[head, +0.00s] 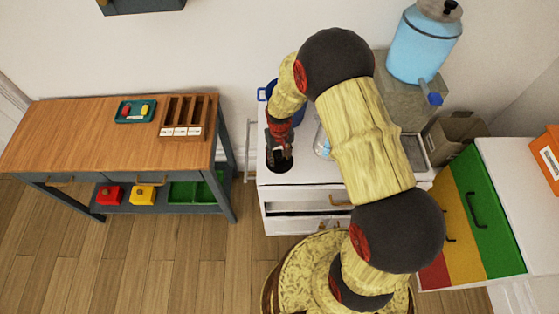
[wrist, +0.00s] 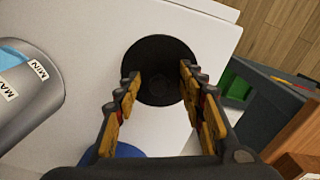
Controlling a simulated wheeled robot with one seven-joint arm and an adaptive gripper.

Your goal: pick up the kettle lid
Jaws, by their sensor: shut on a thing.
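The kettle lid (wrist: 160,51) looks like a dark round disc with a raised middle, seen in the wrist view beyond my fingertips. In the head view it shows as a dark disc (head: 279,166) at the left of the white cabinet top. My gripper (head: 280,153) points down over it and is shut on it; in the wrist view the fingertips (wrist: 161,82) stand either side of its middle. I cannot tell whether the lid is clear of the top. The silver kettle (wrist: 38,95), with a MIN/MAX window, is at the left there; my arm partly hides it in the head view.
The white cabinet top (head: 305,172) also bears a blue vessel (head: 292,104) behind my gripper. A blue water dispenser (head: 422,45) stands at the back right. A wooden-topped table (head: 75,130) stands to the left, across a narrow gap. Floor is clear in front of it.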

